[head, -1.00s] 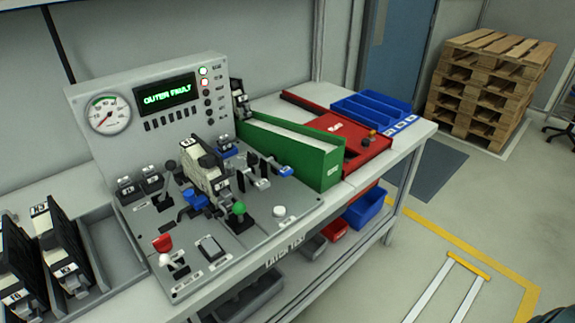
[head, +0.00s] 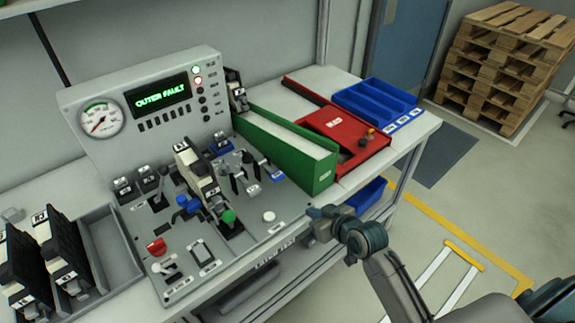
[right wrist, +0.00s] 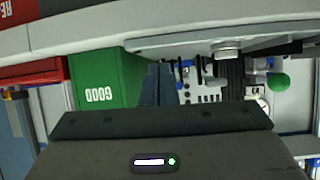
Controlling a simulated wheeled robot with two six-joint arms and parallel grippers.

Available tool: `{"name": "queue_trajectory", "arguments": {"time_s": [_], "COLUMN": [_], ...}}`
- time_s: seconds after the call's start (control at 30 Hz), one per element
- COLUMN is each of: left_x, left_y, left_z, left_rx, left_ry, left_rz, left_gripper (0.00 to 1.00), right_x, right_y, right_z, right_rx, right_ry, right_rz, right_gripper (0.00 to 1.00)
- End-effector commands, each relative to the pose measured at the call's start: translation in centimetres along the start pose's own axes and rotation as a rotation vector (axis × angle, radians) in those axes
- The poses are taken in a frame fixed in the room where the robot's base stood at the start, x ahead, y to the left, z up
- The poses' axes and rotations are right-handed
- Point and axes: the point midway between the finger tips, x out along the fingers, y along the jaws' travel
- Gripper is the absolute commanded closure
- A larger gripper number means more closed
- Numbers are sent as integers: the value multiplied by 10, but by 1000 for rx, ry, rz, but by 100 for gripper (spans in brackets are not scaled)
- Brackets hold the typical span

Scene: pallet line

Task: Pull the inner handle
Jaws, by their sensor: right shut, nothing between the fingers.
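The grey control console (head: 135,80) stands on the bench, and its screen reads "OUTER FAULT". I cannot tell which is the inner handle; the labels are too small. My right gripper (head: 309,232) is shut and empty, by the bench's front edge, right of the panel and apart from the handles. Its fingers show in the right wrist view (right wrist: 160,85), with the green knob (right wrist: 279,83) to their right. My left gripper is out of view.
A green bin (head: 318,172) stands right of the panel, with a red tray (head: 365,152) and blue tray (head: 400,122) beyond. A black-and-white unit (head: 197,172) stands mid-panel. A grey rack (head: 110,262) holds similar units at left.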

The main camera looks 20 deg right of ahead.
Motion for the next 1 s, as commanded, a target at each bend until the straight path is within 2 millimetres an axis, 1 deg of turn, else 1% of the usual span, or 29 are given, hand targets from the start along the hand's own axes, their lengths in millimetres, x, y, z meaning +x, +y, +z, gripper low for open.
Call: {"name": "queue_trajectory", "arguments": {"time_s": [0.03, 0.1, 0.2, 0.3, 0.4, 0.67, 0.77, 0.87, 1.0], "left_x": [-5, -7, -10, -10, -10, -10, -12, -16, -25], "left_y": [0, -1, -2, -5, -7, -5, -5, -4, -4], "left_z": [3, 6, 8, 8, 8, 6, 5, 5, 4], "left_rx": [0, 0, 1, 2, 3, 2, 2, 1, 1], "left_ry": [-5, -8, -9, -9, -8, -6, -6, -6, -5], "left_rz": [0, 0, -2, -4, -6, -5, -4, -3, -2], "left_gripper": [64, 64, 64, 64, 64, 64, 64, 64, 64], "right_x": [-6, -13, -21, -26, -27, -27, -24, -14, 11], "right_y": [-2, -4, -8, -10, -11, -10, -11, -11, -14], "right_z": [-32, -63, -94, -111, -115, -115, -116, -120, -128], "right_rx": [-14, -29, -45, -52, -55, -54, -53, -50, -48], "right_ry": [64, 132, 203, 243, 254, 253, 253, 253, 253], "right_rz": [-15, -33, -52, -63, -66, -66, -66, -66, -67], "right_gripper": [100, 100, 100, 100, 100, 100, 100, 100, 100]}}
